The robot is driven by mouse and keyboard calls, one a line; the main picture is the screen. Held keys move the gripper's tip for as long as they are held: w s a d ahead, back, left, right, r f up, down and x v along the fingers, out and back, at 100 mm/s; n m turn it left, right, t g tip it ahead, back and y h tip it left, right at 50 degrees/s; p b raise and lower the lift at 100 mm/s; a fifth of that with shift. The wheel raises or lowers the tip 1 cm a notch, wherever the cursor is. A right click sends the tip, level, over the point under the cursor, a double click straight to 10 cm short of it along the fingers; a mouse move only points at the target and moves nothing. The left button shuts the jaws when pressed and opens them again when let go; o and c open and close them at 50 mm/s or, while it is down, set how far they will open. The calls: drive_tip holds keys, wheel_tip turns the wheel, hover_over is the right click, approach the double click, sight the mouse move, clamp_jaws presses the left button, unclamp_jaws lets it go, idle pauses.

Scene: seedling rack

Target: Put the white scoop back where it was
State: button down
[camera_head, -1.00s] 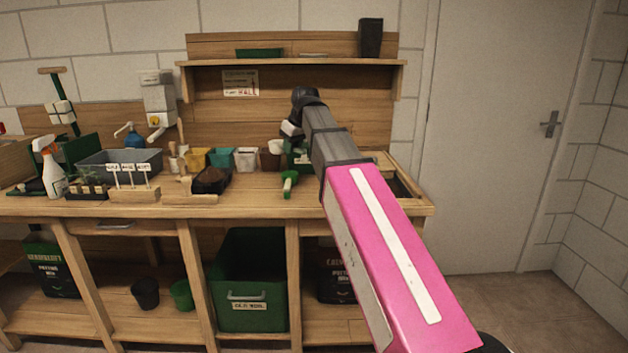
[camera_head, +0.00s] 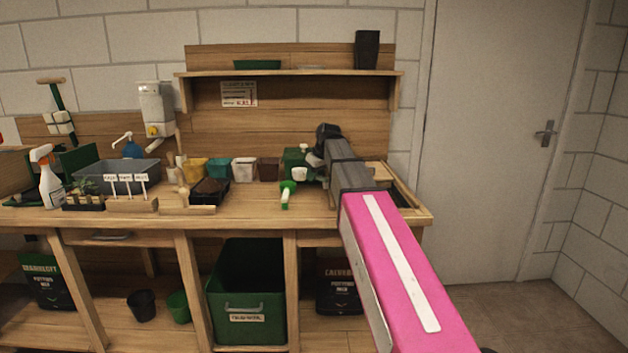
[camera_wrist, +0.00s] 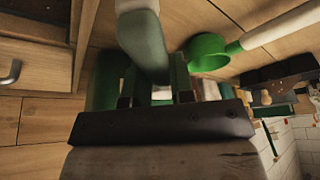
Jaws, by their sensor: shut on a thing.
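My gripper (camera_wrist: 156,92) is shut on the white scoop (camera_wrist: 146,45), whose pale, shaded body rises from between the fingers to the top edge of the wrist view. In the head view my gripper end is low over the right part of the bench, beside a green box (camera_head: 291,158). Small white parts show there, but I cannot tell which belong to the scoop. A green scoop-like tool (camera_wrist: 207,52) with a pale handle lies close to the held scoop in the wrist view. The scoop's contact with the bench cannot be told.
The wooden bench (camera_head: 250,207) carries several pots (camera_head: 244,169), a grey tub (camera_head: 90,172) and a spray bottle (camera_head: 49,180) to the left. A shelf (camera_head: 290,72) with a tall dark pot (camera_head: 367,50) hangs above. An open recess (camera_head: 398,198) is at the right end.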

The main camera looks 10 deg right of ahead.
drive_tip(key=shift+f, duration=0.8)
drive_tip(key=shift+f, duration=0.5)
drive_tip(key=c, duration=1)
unclamp_jaws()
drive_tip(key=shift+r, duration=0.1)
drive_tip(key=shift+r, duration=0.25)
drive_tip(key=v, duration=1.2)
drive_tip(key=shift+r, duration=0.2)
